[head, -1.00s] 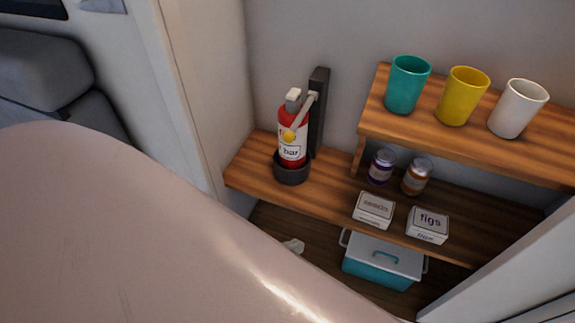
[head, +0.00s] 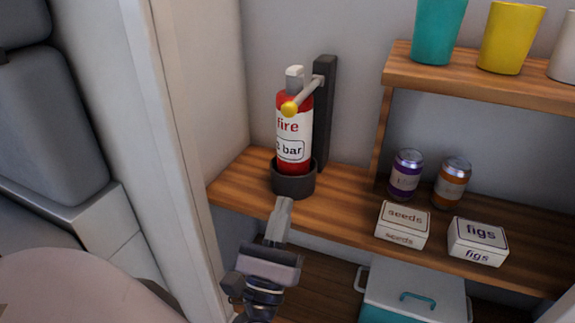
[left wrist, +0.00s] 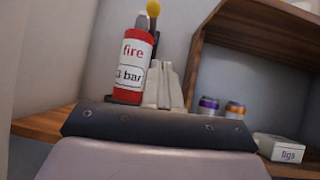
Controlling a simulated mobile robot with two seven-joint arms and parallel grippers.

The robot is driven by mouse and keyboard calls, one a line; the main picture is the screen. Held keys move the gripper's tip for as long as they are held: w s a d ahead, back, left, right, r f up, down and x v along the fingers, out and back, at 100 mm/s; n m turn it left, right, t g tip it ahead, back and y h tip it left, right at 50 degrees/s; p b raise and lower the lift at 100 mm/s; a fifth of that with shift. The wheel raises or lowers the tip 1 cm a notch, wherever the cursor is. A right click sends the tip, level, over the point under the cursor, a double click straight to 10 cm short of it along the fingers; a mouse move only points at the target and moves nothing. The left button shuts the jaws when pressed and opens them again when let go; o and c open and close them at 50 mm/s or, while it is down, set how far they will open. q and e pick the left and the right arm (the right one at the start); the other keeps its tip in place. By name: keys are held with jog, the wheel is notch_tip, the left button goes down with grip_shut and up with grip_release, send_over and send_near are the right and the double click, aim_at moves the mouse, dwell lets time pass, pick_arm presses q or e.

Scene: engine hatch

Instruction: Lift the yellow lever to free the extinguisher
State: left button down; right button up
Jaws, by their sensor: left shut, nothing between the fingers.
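The red fire extinguisher (head: 293,140) stands upright in a dark round cup on the wooden shelf, in front of a dark upright bracket (head: 325,115). A grey lever with a yellow knob (head: 289,109) runs from the bracket across the extinguisher's upper part. The extinguisher also shows in the left wrist view (left wrist: 134,65), with the yellow knob (left wrist: 153,8) above it. My left gripper (head: 284,203) is shut and empty, just below and in front of the cup, well under the knob. Its fingers show in the left wrist view (left wrist: 164,85). My right gripper is not in view.
To the right stand two cans (head: 406,174), a seeds box (head: 403,225) and a figs box (head: 478,241). An upper shelf (head: 490,77) holds cups. A teal cooler (head: 415,292) sits below. A pale wall edge (head: 165,150) is close on the left.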

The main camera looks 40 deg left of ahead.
pick_arm(q)
jog(key=shift+s+a+f+n+y, duration=0.1)
jog(key=shift+a+n+y, duration=0.05)
jog(key=shift+n+y, duration=0.35)
jog(key=shift+a+f+n+y, duration=0.15)
jog(key=shift+n+y, duration=0.25)
jog(key=shift+n, duration=0.2)
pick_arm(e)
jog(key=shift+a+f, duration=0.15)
pick_arm(q)
jog(key=s+r+p+x, duration=0.1)
jog(key=p+x, duration=0.1)
jog(key=x, duration=1.1)
jog(key=shift+s+r, duration=0.25)
jog(key=shift+r, duration=0.1)
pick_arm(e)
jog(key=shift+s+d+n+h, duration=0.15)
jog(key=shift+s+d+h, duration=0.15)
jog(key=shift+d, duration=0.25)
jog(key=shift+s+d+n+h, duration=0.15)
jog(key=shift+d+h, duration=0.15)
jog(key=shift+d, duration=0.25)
pick_arm(q)
jog(key=shift+g+p, duration=0.3)
jog(key=shift+p, duration=0.05)
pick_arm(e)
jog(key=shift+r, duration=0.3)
